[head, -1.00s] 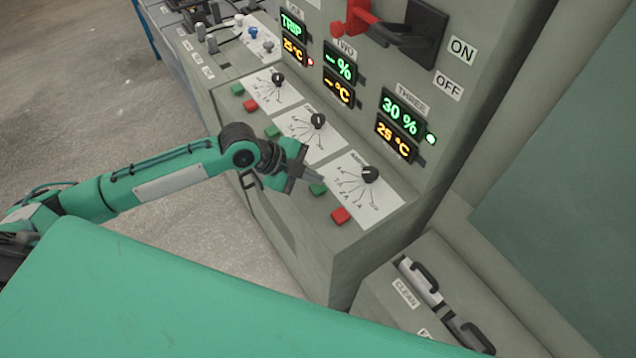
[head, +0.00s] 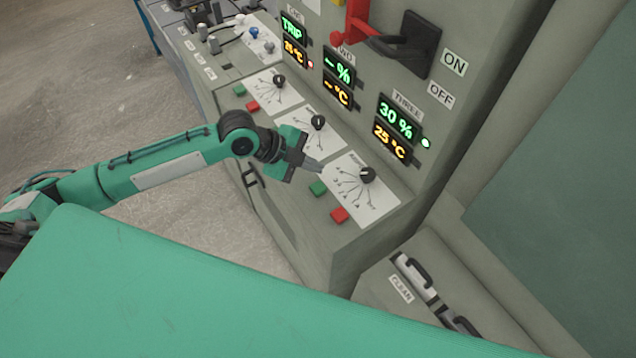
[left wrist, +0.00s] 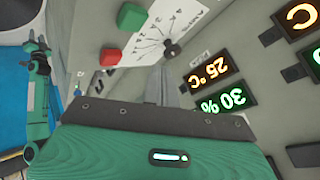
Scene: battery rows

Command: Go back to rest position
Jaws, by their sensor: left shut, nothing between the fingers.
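My left gripper (head: 314,167) is shut and empty. In the head view it hovers over the sloped panel, just above and left of the third section's green button (head: 318,188), apart from it as far as I can tell. A red button (head: 340,215) and a black knob (head: 368,175) are close by. In the left wrist view the closed fingers (left wrist: 175,88) point toward the knob (left wrist: 171,48), with the green button (left wrist: 131,17) and red button (left wrist: 110,57) to the left.
Display three (head: 393,130) reads 30 % and 25 °C beside a green light (head: 425,143). A red lever and black ON/OFF switch (head: 410,45) stick out above. A case with handles (head: 430,290) lies lower right. Open floor (head: 90,90) lies left.

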